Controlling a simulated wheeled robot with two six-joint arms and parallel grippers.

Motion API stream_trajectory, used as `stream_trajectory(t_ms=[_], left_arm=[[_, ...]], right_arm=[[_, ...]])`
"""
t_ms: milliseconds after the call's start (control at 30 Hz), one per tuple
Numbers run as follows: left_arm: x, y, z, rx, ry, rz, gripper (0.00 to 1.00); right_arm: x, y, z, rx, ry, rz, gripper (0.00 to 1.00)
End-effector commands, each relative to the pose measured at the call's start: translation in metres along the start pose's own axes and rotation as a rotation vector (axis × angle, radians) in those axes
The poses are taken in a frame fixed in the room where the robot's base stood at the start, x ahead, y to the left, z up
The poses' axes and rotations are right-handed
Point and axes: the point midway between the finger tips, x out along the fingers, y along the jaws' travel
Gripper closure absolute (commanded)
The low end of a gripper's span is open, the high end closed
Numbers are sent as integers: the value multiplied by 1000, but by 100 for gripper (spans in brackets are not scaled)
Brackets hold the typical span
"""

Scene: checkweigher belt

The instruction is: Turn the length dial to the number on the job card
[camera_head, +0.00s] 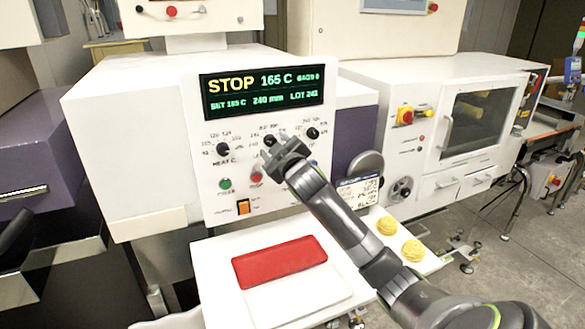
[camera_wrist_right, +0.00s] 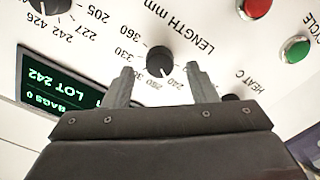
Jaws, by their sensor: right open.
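The length dial (camera_wrist_right: 160,62) is a black round knob with a printed number scale, under the label LENGTH mm in the right wrist view. In the head view the length dial (camera_head: 270,141) is partly covered by my right gripper (camera_head: 277,152). The right gripper (camera_wrist_right: 160,76) is open, its two fingertips apart on either side of the dial's near edge; I cannot tell whether they touch it. The job card (camera_head: 358,191) stands right of the panel, its handwriting too small to read surely. The display (camera_head: 262,90) reads STOP, 165 C, 240 mm, LOT 242. My left gripper is not in view.
The heat dial (camera_head: 223,149) is left of the length dial and the lot dial (camera_head: 312,133) right of it. Green (camera_head: 225,184) and red (camera_head: 256,177) buttons sit below. A red pad (camera_head: 279,262) and two yellow lumps (camera_head: 400,236) lie on the white shelf.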

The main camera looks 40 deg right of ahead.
Motion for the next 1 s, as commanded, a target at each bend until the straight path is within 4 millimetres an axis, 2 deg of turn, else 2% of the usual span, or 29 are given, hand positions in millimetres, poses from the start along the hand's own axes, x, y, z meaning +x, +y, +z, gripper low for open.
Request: stream_trajectory(t_ms=[700, 1000], left_arm=[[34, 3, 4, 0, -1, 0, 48], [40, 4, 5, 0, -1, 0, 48]], right_arm=[[-118, -2, 2, -4, 1, -1, 48], [-153, -1, 1, -1, -1, -1, 48]])
